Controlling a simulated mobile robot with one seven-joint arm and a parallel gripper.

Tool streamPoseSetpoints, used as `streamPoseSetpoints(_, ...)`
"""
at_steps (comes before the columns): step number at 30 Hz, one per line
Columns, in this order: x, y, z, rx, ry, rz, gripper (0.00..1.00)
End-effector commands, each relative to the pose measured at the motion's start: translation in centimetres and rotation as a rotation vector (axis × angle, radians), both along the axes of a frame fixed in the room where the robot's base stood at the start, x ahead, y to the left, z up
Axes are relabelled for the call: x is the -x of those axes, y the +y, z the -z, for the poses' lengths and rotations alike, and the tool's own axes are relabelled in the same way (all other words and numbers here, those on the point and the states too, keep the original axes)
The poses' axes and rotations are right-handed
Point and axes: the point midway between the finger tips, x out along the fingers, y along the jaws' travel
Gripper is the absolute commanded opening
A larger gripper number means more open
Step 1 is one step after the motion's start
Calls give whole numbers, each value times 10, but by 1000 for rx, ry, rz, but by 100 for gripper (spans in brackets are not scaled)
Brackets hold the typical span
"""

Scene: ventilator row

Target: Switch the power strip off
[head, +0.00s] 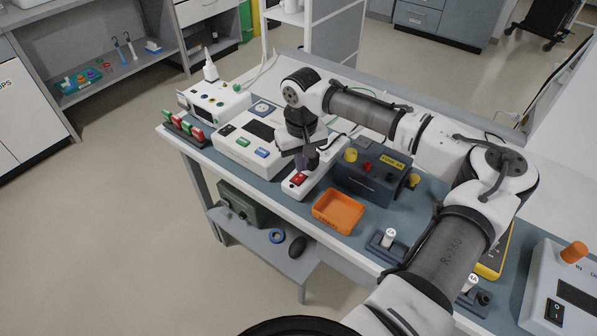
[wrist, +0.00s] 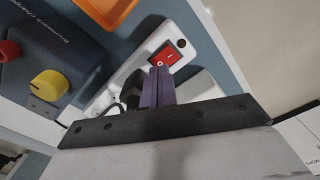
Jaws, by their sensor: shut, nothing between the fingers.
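The power strip (head: 289,189) is a white bar lying on the blue-grey bench top, and it also shows in the wrist view (wrist: 184,27). Its red rocker switch (wrist: 166,56) sits near one end, with a small white mark on it. The switch also shows in the head view (head: 298,179). My gripper (head: 304,167) is shut and empty, pointing down over the strip. In the wrist view its purple fingertips (wrist: 158,74) are right beside the switch's near edge. I cannot tell whether they touch it. A black plug, partly hidden by the fingers, sits on the strip behind them.
A dark blue charger box (head: 368,177) with yellow and red knobs stands right of the strip. A white device (head: 247,140) stands to its left. An empty orange tray (head: 338,212) lies in front, to the right. Cables run behind the strip.

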Motion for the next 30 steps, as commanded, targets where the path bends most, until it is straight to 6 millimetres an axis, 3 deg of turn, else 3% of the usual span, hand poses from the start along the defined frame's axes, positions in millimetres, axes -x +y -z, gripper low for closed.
streamPoseSetpoints(15, 0, 0, -45, 0, -1, 0, 0)
streamPoseSetpoints(30, 0, 0, -49, -1, -2, 0, 0)
